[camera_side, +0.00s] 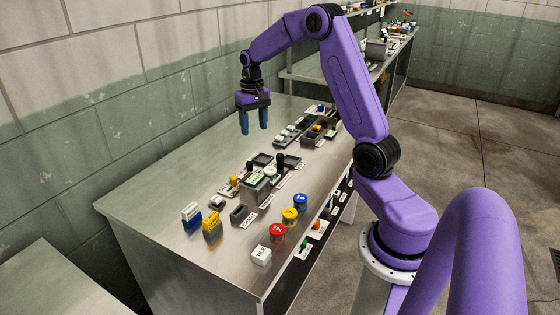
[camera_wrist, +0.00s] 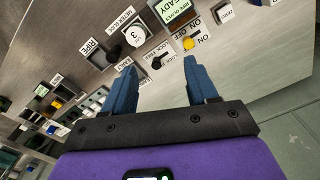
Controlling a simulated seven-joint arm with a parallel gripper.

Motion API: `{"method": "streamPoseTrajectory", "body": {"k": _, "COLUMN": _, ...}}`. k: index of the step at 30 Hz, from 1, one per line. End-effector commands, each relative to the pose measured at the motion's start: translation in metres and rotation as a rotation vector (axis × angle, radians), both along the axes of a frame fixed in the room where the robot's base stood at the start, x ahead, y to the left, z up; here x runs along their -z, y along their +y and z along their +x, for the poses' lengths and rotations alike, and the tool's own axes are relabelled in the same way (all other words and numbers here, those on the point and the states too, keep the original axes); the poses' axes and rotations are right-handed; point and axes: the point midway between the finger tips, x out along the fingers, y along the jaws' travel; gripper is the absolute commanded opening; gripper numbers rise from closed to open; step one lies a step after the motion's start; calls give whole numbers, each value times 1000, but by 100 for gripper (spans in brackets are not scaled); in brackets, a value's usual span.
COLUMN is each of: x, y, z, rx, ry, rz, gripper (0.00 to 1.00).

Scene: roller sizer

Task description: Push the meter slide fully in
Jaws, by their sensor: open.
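My gripper (camera_side: 254,130) is open and empty, with its blue fingers pointing down above the far half of the metal bench. In the wrist view the open fingers (camera_wrist: 157,66) frame a small black lock knob beside a label. A METER SLIDE label (camera_wrist: 126,24) lies on the panel beyond the fingertips. Near it are a white block marked 3 (camera_wrist: 135,36) and a dark round knob (camera_wrist: 113,52); I cannot tell which is the slide's handle or how far in it sits. The white block (camera_side: 270,172) also shows in the side view, near the black posts.
A green display (camera_side: 256,179) stands on the bench, with a yellow knob (camera_wrist: 189,44) by ON/OFF labels. Small trays and blocks lie around. The bench's left side is clear.

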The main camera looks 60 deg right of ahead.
Motion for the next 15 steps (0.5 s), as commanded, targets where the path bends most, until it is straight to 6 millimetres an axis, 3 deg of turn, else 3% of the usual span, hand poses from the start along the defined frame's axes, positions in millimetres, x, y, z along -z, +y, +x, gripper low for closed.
{"method": "streamPoseTrajectory", "body": {"k": 1, "x": 6, "y": -27, "z": 0, "rx": 69, "ry": 3, "rz": 1, "gripper": 58}}
{"method": "streamPoseTrajectory", "body": {"k": 3, "x": 13, "y": -58, "z": -3, "rx": 151, "ry": 4, "rz": 2, "gripper": 58}}
{"method": "streamPoseTrajectory", "body": {"k": 6, "x": 20, "y": -94, "z": -8, "rx": 242, "ry": 4, "rz": 2, "gripper": 58}}
{"method": "streamPoseTrajectory", "body": {"k": 10, "x": 26, "y": -122, "z": -16, "rx": 312, "ry": 5, "rz": 2, "gripper": 58}}
{"method": "streamPoseTrajectory", "body": {"k": 15, "x": 32, "y": -131, "z": -19, "rx": 337, "ry": 6, "rz": 2, "gripper": 58}}
